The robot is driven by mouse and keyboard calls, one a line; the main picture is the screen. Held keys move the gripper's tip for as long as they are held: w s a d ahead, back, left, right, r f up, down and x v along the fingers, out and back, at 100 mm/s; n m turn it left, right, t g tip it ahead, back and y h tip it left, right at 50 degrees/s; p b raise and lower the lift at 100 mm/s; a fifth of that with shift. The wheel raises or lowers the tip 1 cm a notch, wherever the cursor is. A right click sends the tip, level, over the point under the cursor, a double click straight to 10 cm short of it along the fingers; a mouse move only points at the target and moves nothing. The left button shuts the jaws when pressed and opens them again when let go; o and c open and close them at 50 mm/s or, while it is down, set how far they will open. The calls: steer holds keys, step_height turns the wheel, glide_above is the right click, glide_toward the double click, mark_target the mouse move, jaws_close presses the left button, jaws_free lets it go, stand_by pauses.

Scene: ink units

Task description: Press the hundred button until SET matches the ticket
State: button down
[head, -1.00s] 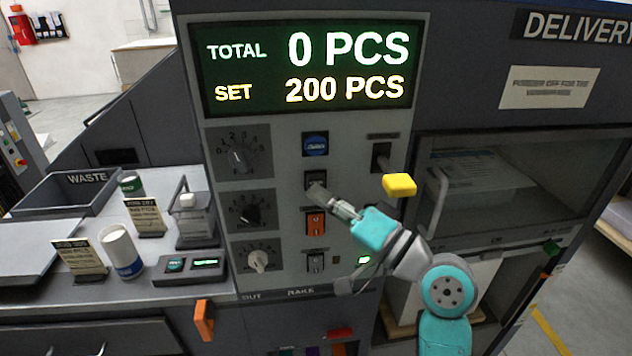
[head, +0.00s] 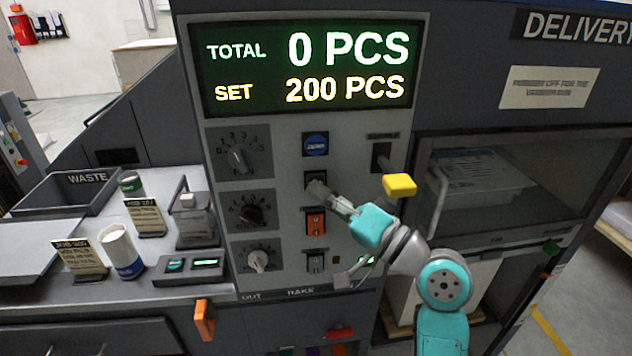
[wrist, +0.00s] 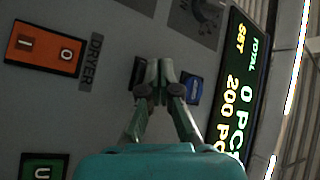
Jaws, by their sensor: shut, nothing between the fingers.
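The display (head: 306,68) at the top of the panel reads TOTAL 0 PCS and SET 200 PCS; it also shows at the right of the wrist view (wrist: 238,90). A column of buttons sits below it: a blue button (head: 315,144), a dark button largely hidden behind my fingertips, and an orange switch (head: 316,222). My gripper (head: 318,190) is shut and empty, its tips at the dark button between the blue and orange ones. In the wrist view its fingertips (wrist: 157,66) overlap that button; I cannot tell whether they touch it. The writing on the small tickets (head: 146,215) is unreadable.
Rotary knobs (head: 238,160) line the panel's left side. A yellow knob (head: 399,185) sticks out right of my gripper, close to my arm. A glass-fronted delivery bay (head: 480,180) is at right. A counter with a cup (head: 121,252) and waste bin (head: 66,190) is at left.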

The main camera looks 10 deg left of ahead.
steer(key=shift+w+a, duration=0.1)
steer(key=shift+w, duration=0.3)
stand_by(0.4)
steer(key=shift+s, duration=0.15)
steer(key=shift+s+d, duration=0.25)
steer(key=shift+s, duration=0.45)
steer(key=s, duration=0.2)
steer(key=s+d, duration=0.1)
steer(key=s, duration=0.1)
steer(key=shift+s+d, duration=0.2)
steer(key=shift+s, duration=0.2)
stand_by(0.7)
